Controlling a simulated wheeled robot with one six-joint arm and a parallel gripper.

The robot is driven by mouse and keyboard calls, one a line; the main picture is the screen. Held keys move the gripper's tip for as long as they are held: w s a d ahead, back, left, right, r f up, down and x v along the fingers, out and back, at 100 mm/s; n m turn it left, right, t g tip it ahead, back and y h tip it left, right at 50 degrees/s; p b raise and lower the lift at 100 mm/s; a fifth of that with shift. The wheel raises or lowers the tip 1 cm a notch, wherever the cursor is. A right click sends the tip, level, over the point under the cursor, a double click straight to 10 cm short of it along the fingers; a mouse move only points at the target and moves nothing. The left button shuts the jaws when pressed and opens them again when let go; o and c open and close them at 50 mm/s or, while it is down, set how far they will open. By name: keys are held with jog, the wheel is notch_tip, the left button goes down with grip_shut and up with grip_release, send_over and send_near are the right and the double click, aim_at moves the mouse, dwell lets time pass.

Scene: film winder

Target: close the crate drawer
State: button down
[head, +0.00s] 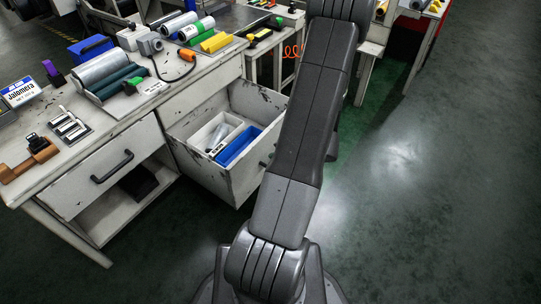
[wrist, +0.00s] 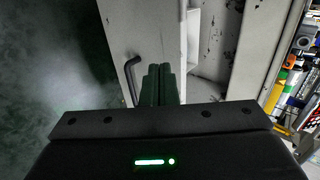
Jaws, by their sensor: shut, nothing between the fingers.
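The crate drawer (head: 242,182) stands pulled out from the bench in the head view, a worn white box with an open top. In the wrist view a white front panel (wrist: 158,38) with a dark bar handle (wrist: 130,78) shows ahead, apparently this drawer's. My gripper (wrist: 158,72) is shut and empty, its fingertips over that panel just right of the handle. I cannot tell whether they touch it. The head view does not show the gripper.
The white bench (head: 200,88) carries rollers, tools and a blue box (head: 92,49). A second drawer (head: 104,171) with a dark handle sits flush at the left, above an open shelf holding a dark box (head: 139,182). The floor at the right is clear.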

aim_at(248, 155)
jog(key=shift+w+a+f+b, duration=0.2)
jog(key=shift+w+a+f, duration=0.7)
jog(key=shift+a, duration=0.4)
jog(key=shift+w+a+f+b, duration=0.2)
jog(key=shift+w+a+f, duration=0.7)
jog(key=shift+a, duration=0.35)
jog(key=shift+w+a+f+b, duration=0.2)
jog(key=shift+w+a+f, duration=0.55)
jog(key=shift+w+a, duration=0.4)
jog(key=shift+s+a, duration=0.1)
jog(key=shift+a, duration=0.1)
jog(key=w+a, duration=0.8)
jog(key=a, duration=0.3)
jog(key=w+a+b, duration=0.1)
jog(key=w+a, duration=0.7)
jog(key=a, duration=0.4)
jog(key=shift+w+a+b, duration=0.15)
jog(key=shift+w+b, duration=0.15)
jog(key=shift+w, duration=0.1)
